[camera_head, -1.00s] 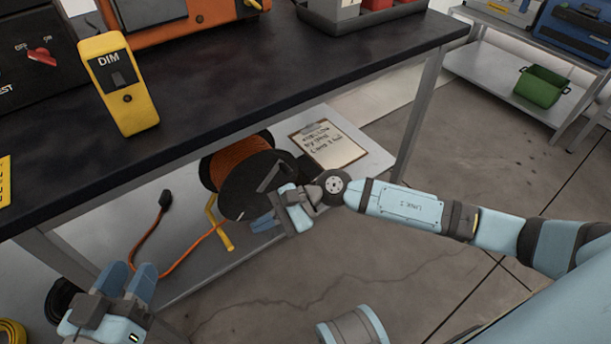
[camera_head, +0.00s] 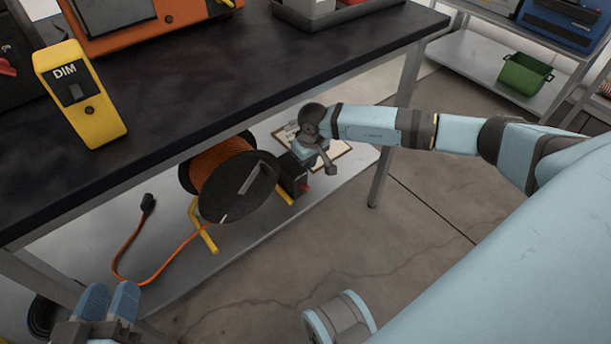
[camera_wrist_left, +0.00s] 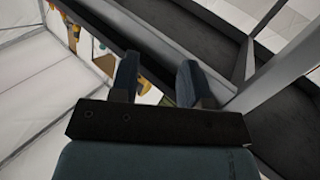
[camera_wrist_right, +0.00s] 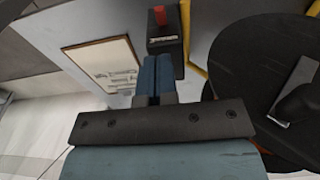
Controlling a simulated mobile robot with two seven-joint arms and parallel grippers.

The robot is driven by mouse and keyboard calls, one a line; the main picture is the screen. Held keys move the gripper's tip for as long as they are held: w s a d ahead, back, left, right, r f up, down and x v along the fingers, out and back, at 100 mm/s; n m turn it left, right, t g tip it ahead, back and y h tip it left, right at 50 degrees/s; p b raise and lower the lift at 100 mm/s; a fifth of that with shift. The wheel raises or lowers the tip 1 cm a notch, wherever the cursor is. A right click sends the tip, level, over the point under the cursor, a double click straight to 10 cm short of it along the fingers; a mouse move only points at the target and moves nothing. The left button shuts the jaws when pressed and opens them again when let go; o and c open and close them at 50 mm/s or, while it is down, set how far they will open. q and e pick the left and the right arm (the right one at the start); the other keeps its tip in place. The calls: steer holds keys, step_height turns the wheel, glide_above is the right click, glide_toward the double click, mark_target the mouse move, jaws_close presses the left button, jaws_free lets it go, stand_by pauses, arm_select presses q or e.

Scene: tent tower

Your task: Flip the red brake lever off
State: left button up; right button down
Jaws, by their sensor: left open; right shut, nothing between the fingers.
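The red brake lever (camera_head: 304,187) sticks out of a small black box (camera_head: 291,176) beside the cable reel (camera_head: 237,187) on the lower shelf. In the right wrist view the red lever (camera_wrist_right: 159,15) stands at the far end of the black box (camera_wrist_right: 165,42), beyond my fingertips. My right gripper (camera_head: 302,153) is shut and empty, just above and behind the box; its fingers (camera_wrist_right: 158,62) point at the box. I cannot tell whether they touch it. My left gripper (camera_head: 108,293) is open and empty at the lower left, away from the reel; its fingers also show in the left wrist view (camera_wrist_left: 155,75).
The dark tabletop (camera_head: 210,90) overhangs the shelf (camera_head: 255,230). A clipboard (camera_head: 335,153) lies behind my right gripper. The reel's yellow stand (camera_head: 202,228) and orange cord (camera_head: 165,283) are to the left. A table leg (camera_head: 382,175) stands to the right.

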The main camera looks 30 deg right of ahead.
mark_target(306, 186)
steer(key=f+b, duration=0.1)
steer(key=f, duration=0.2)
steer(key=f+b, duration=0.1)
steer(key=f, duration=0.2)
steer(key=w+f+b, duration=0.1)
steer(key=f+b, duration=0.1)
steer(key=f, duration=0.1)
steer(key=shift+a, duration=0.1)
steer(key=shift+f, duration=0.5)
arm_select(q)
steer(key=m, duration=0.1)
steer(key=w+a+m+t, duration=0.1)
steer(key=w+m, duration=0.1)
steer(key=shift+w+a+r+t+h, duration=0.2)
steer(key=shift+r+t+h, duration=0.1)
steer(key=shift+t, duration=0.1)
arm_select(e)
steer(key=shift+s+r, duration=0.1)
